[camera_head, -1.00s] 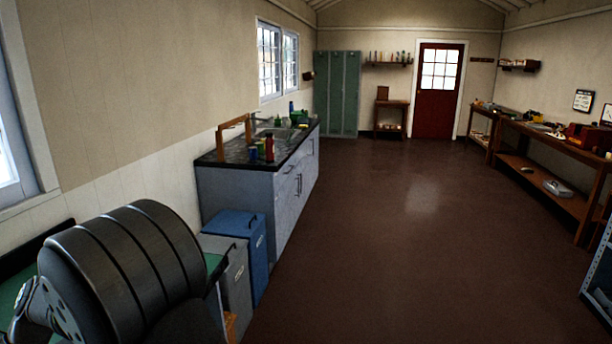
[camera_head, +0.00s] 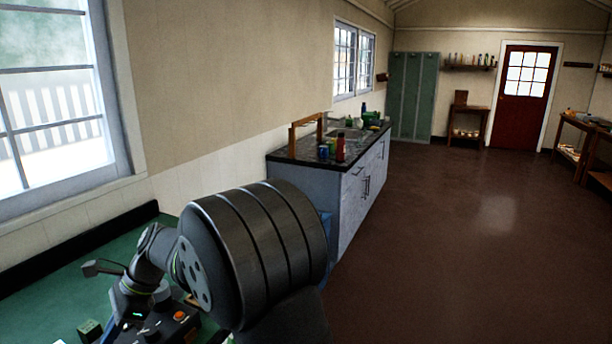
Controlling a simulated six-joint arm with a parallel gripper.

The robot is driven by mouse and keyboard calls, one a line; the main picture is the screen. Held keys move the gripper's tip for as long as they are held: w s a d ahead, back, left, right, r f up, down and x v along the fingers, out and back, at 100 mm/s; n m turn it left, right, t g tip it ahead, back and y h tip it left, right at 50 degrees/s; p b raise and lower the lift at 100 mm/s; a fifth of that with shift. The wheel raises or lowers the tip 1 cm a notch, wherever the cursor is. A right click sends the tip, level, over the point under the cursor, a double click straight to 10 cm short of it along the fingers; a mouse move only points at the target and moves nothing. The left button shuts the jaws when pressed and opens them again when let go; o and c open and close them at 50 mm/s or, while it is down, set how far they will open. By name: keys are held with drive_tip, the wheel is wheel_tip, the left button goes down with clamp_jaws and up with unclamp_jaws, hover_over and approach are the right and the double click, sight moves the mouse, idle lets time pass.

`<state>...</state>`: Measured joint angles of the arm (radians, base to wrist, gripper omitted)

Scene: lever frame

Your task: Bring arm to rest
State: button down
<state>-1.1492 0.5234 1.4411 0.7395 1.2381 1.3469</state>
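My arm fills the lower middle of the view, with a large black ribbed link nearest the camera and smaller grey joints beyond it. The far end of my arm, around my gripper (camera_head: 128,298), is low at the left over a green bench top (camera_head: 50,290). The fingers cannot be made out there, nor whether anything is held. A dark box with an orange button (camera_head: 180,316) is beside it, partly hidden by the black link. A small dark block (camera_head: 90,330) is at the bottom edge. No lever frame can be clearly picked out.
A window (camera_head: 55,95) is above the bench. A counter (camera_head: 325,170) with a red bottle (camera_head: 340,149) and other small items runs along the left wall. Green lockers (camera_head: 413,95) and a red door (camera_head: 523,85) are at the back. The brown floor (camera_head: 450,250) is open.

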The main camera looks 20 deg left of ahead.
drive_tip(key=s+a+f, duration=0.1)
drive_tip(key=s+f, duration=0.1)
drive_tip(key=s, duration=0.1)
drive_tip(key=s+a+f, duration=0.1)
drive_tip(key=s, duration=0.1)
drive_tip(key=shift+s+a+f, duration=0.15)
drive_tip(key=shift+a+f, duration=0.15)
drive_tip(key=shift+w+a, duration=0.15)
drive_tip(key=shift+w, duration=0.15)
drive_tip(key=w, duration=0.5)
drive_tip(key=shift+w, duration=0.1)
drive_tip(key=w, duration=0.1)
drive_tip(key=w+d+r, duration=0.1)
drive_tip(key=w, duration=0.1)
drive_tip(key=w+d, duration=0.1)
drive_tip(key=shift+w+r, duration=0.15)
drive_tip(key=v, duration=0.8)
drive_tip(key=s+a+r+n+t+h, duration=0.2)
drive_tip(key=s+r+n+t, duration=0.5)
drive_tip(key=s+n, duration=0.5)
drive_tip(key=shift+s+a+r+n+t, duration=0.2)
drive_tip(key=shift+a+n+t, duration=0.5)
drive_tip(key=shift+n, duration=1.7)
drive_tip(key=shift+d, duration=0.25)
